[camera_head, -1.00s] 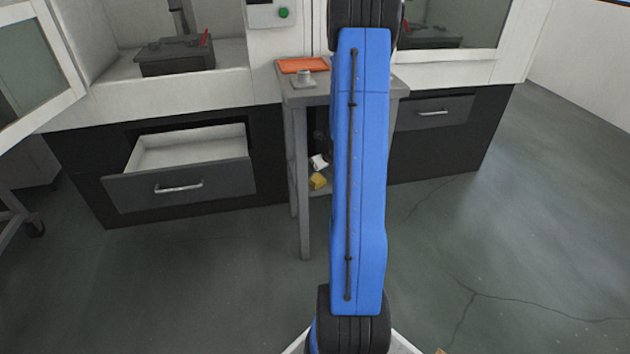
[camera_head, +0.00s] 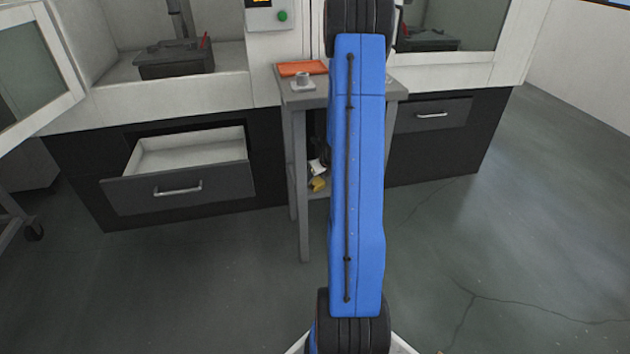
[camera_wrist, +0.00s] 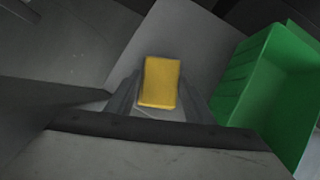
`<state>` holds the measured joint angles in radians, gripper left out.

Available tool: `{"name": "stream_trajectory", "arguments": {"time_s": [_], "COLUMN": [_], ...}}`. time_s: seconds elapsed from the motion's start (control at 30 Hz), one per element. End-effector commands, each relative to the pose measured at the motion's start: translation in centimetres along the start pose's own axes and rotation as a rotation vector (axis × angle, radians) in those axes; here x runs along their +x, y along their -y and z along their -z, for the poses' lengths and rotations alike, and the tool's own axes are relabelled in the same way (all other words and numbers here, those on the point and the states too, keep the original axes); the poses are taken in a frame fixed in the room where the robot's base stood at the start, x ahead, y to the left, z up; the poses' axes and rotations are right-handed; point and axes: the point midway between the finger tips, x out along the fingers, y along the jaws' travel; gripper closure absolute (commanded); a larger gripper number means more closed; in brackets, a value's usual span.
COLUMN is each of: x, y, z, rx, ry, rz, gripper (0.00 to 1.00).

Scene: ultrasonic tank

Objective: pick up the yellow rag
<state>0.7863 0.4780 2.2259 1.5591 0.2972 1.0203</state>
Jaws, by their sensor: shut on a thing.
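The yellow rag (camera_wrist: 160,82) is a folded block in the middle of the wrist view, between the two fingers of my gripper (camera_wrist: 158,92). The fingers are shut on it. In the head view the yellow rag (camera_head: 318,184) shows as a small patch low under the small grey table, just left of my blue arm. My gripper is mostly hidden behind the arm there.
A green bin (camera_wrist: 240,75) stands close on the right in the wrist view. The small grey table (camera_head: 303,215) holds an orange tray (camera_head: 302,68) and a small grey cup (camera_head: 303,82). A small white thing (camera_head: 317,167) is above the rag. An open drawer (camera_head: 180,185) juts out on the left.

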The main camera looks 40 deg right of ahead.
Motion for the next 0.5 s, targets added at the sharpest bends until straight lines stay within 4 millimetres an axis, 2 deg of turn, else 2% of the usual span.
{"name": "stream_trajectory", "arguments": {"time_s": [0.5], "x": [-2.9], "y": [0.0], "z": [-1.7], "rx": [-0.001], "ry": [0.002], "rz": [0.001], "gripper": [0.78]}}
